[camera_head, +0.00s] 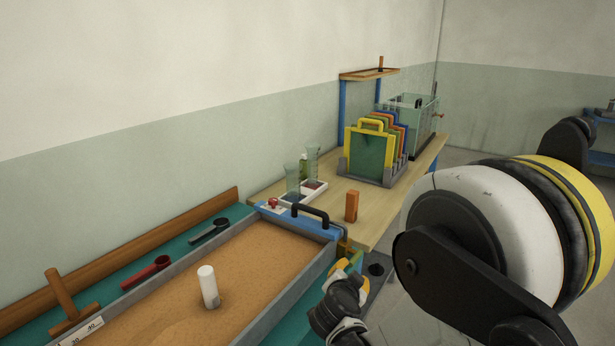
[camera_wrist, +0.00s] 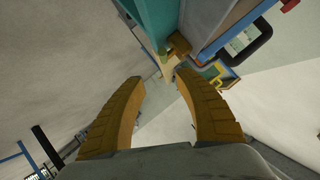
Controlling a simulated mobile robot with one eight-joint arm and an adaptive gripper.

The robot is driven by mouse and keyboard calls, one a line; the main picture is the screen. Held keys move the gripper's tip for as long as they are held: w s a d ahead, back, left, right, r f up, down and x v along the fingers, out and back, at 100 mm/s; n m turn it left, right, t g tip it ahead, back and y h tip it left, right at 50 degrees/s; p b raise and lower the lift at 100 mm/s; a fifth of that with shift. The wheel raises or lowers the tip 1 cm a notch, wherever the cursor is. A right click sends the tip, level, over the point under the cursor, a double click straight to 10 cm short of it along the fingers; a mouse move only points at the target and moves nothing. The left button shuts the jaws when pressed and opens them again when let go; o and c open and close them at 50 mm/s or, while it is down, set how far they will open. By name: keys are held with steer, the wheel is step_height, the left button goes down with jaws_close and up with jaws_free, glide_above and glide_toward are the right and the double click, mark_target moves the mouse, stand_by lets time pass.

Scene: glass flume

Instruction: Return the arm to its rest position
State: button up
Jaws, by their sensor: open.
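My gripper (camera_wrist: 160,85) is open and empty in the wrist view, its two yellow-brown fingers spread apart with floor showing between them. The fingertips are not clear there. A white cylinder (camera_head: 208,287) stands upright in the sand.
A wooden table (camera_head: 335,207) behind the tray bears an orange block (camera_head: 352,206), glass vessels (camera_head: 312,162), a rack of coloured panels (camera_head: 369,155) and a glass tank (camera_head: 424,120). Red (camera_head: 146,273) and grey (camera_head: 207,232) tools lie along the tray's left.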

steer(key=s+d+r+n+g, duration=0.2)
steer(key=s+d+r+n, duration=0.15)
steer(key=s+r, duration=0.25)
steer(key=s+r+n+g+y, duration=0.1)
steer(key=s+n+y, duration=0.1)
steer(key=s, duration=0.9)
steer(key=s+d+r+n+g+y, duration=0.1)
steer(key=s+n, duration=0.4)
steer(key=s, duration=0.5)
steer(key=shift+s+d+r+g+y, duration=0.15)
steer(key=shift+s+r+g+y, duration=0.2)
steer(key=shift+r+g+y, duration=0.25)
steer(key=shift+r, duration=0.1)
